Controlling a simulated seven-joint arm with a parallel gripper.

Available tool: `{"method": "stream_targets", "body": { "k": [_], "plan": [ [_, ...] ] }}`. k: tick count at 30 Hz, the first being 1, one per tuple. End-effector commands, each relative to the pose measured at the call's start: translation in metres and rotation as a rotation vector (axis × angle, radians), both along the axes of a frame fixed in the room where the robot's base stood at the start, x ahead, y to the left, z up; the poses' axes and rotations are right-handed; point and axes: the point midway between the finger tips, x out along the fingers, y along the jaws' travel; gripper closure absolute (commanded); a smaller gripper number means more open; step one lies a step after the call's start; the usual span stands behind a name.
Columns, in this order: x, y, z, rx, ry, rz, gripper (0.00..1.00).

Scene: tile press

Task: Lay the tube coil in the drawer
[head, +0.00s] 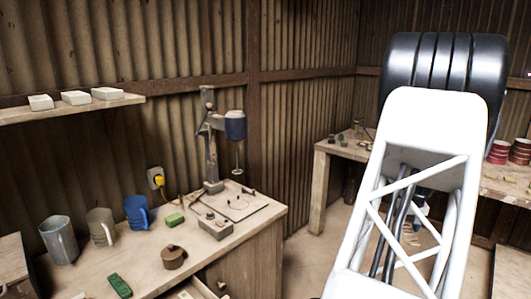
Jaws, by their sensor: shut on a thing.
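The drawer (201,291) shows at the bottom edge of the head view, in the front of the near bench. It looks pulled out, and only its top part is in the frame. I cannot make out the tube coil. My white lattice arm link and its dark joint fill the right side of the view. My gripper cannot be made out behind them. A small dark and bluish patch shows through the lattice, too covered to identify.
A shelf (70,107) holds white blocks. Red tins (499,151) stand on the far bench (337,149).

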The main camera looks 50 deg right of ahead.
Motion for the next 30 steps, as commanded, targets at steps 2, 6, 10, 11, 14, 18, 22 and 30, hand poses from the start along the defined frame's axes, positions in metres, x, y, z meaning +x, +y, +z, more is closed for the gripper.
{"method": "stream_targets", "body": {
  "k": [2, 6, 10, 11, 14, 18, 22, 30],
  "plan": [
    [0.024, 0.0, 0.004, 0.0, 0.0, 0.016, 0.78],
    [0.061, 0.002, 0.012, 0.0, 0.0, 0.036, 0.78],
    [0.097, 0.006, 0.018, -0.001, -0.001, 0.054, 0.78],
    [0.105, 0.007, 0.02, 0.0, 0.0, 0.059, 0.78],
    [0.132, 0.011, 0.025, 0.0, 0.0, 0.072, 0.78],
    [0.17, 0.019, 0.033, -0.001, 0.0, 0.092, 0.78],
    [0.205, 0.028, 0.039, 0.0, 0.0, 0.111, 0.78],
    [0.276, 0.052, 0.054, 0.0, 0.0, 0.15, 0.78]
  ]
}}
